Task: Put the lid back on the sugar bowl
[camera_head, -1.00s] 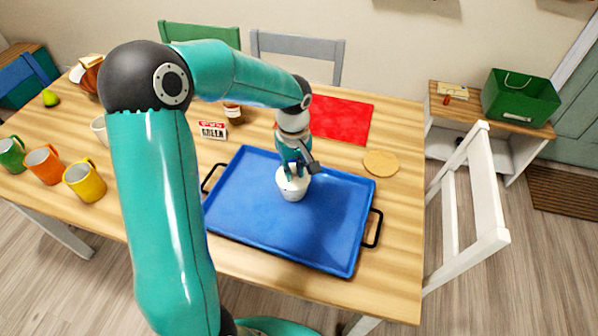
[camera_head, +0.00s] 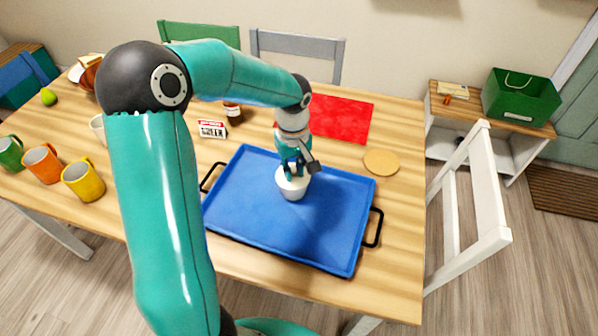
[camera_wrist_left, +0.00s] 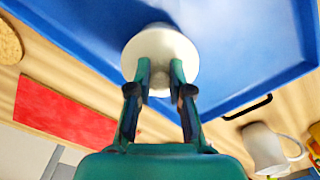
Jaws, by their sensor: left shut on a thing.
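The white sugar bowl (camera_head: 294,189) stands upright on the blue tray (camera_head: 250,220). My left gripper (camera_head: 292,172) points down right over it. In the left wrist view the fingers of my left gripper (camera_wrist_left: 160,72) are shut on the small knob of the white round lid (camera_wrist_left: 160,47). The lid covers the bowl from above in that view. I cannot tell whether the lid rests on the rim or hangs just over it, as the fingers hide much of it. My right gripper is in no view.
Black handles (camera_head: 375,228) stick out at the tray's ends. A red mat (camera_head: 340,118), a round cork mat (camera_head: 381,162), a small lettered box (camera_head: 212,130) and a jar (camera_head: 233,114) lie around it. Mugs, one yellow (camera_head: 84,181), stand at left. The tray's right half is clear.

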